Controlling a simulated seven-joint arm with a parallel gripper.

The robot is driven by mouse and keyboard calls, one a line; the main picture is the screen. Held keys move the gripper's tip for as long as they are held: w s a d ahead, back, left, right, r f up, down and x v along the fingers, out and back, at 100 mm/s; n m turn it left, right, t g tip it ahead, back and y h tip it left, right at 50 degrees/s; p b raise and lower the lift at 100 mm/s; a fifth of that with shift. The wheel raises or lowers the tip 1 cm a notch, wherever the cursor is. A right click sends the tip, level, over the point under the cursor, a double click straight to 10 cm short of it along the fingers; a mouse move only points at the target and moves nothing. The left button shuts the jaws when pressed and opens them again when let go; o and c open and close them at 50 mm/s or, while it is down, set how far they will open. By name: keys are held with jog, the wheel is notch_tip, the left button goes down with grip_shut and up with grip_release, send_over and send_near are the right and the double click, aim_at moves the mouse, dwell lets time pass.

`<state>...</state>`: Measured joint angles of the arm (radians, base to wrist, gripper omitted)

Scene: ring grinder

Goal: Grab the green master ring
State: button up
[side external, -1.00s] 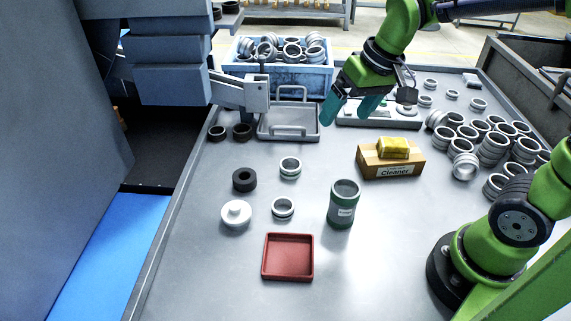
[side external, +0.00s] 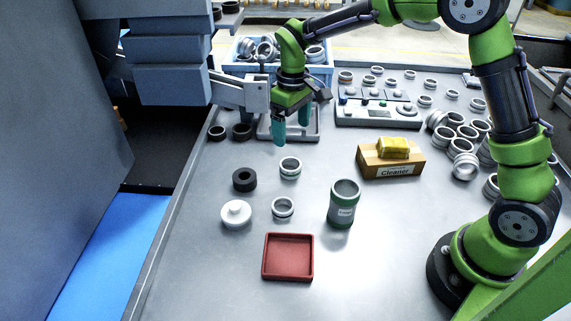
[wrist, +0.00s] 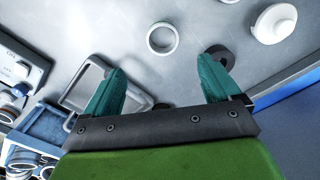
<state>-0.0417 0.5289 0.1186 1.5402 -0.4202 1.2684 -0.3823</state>
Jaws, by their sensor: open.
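The green master ring (side external: 290,168) appears as a pale metal ring with a faint greenish band, lying flat on the grey table in the side view. It seems to be the ring (wrist: 162,38) ahead of the fingers in the wrist view. My gripper (side external: 292,136) points down above the table, behind this ring and near the metal tray with a handle. Its two teal fingers (wrist: 166,82) are apart with nothing between them. The ring is clear of the fingers.
A black ring (side external: 244,180) lies left of the ring, with a white lidded piece (side external: 236,214) nearer. A plain metal ring (side external: 283,208), green can (side external: 342,205) and red tray (side external: 287,257) are in front. The handled tray (side external: 318,136) is behind; the cleaner box (side external: 392,163) stands right.

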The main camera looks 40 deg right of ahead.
send_over(290, 160)
jog(key=s+a, duration=0.1)
jog(key=s, duration=0.1)
notch_tip(290, 160, down, 5)
jog(key=shift+w+f, duration=0.1)
jog(key=shift+a+f, duration=0.15)
jog(key=shift+f, duration=1.15)
jog(key=shift+a+f, duration=0.15)
jog(key=shift+f, duration=1.15)
jog(key=shift+c, duration=0.4)
jog(key=c, duration=1.2)
